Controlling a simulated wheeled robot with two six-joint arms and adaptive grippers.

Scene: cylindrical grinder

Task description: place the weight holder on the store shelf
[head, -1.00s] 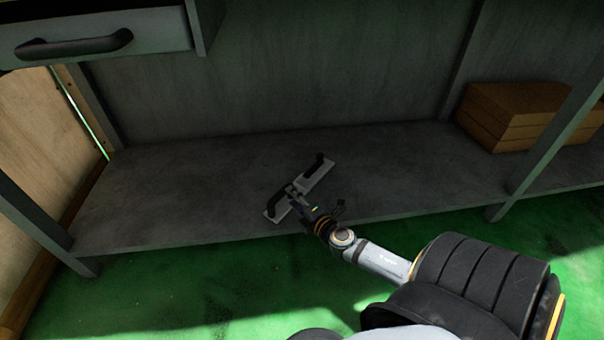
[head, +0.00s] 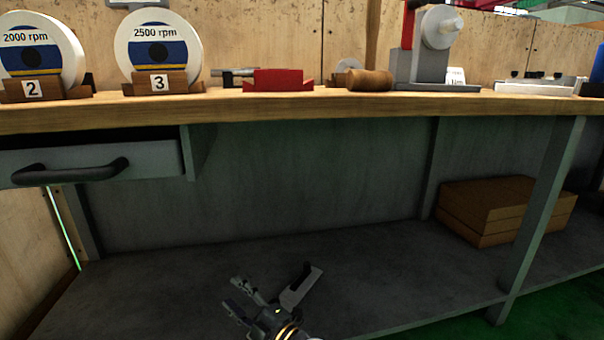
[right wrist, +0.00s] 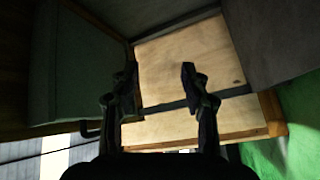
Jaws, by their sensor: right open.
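My left gripper is not in view.
Brown boxes (head: 500,210) are stacked on the shelf's right, behind a grey leg (head: 540,210). A drawer (head: 95,160) hangs at upper left under the workbench (head: 300,108), which carries grinding wheels (head: 158,46). The shelf's left side is clear.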

